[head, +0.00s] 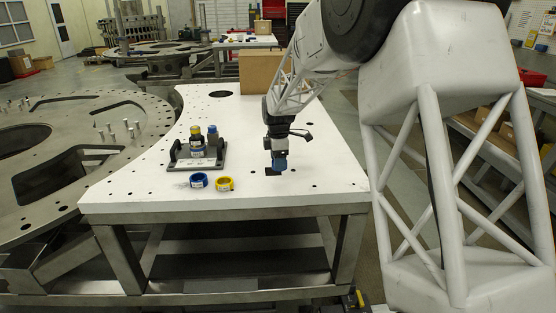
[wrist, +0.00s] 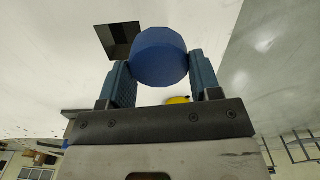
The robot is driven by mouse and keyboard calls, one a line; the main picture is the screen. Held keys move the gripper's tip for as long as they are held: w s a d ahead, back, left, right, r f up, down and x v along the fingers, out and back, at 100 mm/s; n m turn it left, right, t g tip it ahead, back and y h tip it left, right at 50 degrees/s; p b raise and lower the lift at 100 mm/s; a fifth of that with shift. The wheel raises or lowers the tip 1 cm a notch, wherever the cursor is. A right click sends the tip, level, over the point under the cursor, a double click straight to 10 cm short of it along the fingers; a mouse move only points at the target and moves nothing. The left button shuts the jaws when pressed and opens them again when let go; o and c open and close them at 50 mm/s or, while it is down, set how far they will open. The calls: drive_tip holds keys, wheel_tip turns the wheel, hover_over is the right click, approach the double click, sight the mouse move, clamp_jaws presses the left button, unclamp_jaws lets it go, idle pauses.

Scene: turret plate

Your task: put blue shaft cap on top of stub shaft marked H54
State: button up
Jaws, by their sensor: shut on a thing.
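My gripper (head: 279,163) is above the front right part of the white table, its fingers pointing down. In the wrist view the gripper (wrist: 160,82) is shut on a round blue cap (wrist: 159,56), held between its two blue finger pads. A dark holder (head: 216,162) left of the gripper carries a dark upright piece (head: 196,146) with yellow on top and a grey upright piece (head: 212,138) with blue on top. White labels show on the holder, but I cannot read them, so I cannot tell which shaft is H54.
A blue ring (head: 198,180) and a yellow ring (head: 225,183) lie on the white table (head: 130,190) in front of the holder. A dark square (wrist: 122,40) on the tabletop shows beside the cap. A cardboard box (head: 260,70) stands at the back. A large metal plate (head: 60,195) is at left.

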idle(0.3)
drive_tip(key=w+a+r+n, duration=0.35)
drive_tip(key=w+a, duration=0.25)
drive_tip(key=a, duration=0.2)
drive_tip(key=w+a+r+n, duration=0.2)
drive_tip(key=w+a+r, duration=0.3)
drive_tip(key=w+a, duration=0.25)
drive_tip(key=n, duration=0.5)
approach(194, 128)
drive_tip(key=shift+w+f+m, duration=0.1)
drive_tip(key=shift+w+m, duration=0.15)
drive_tip(key=shift+w, duration=0.05)
drive_tip(key=shift+f, duration=0.35)
drive_tip(key=shift+f, duration=3.55)
drive_tip(key=shift+f, duration=0.2)
drive_tip(key=o, duration=1)
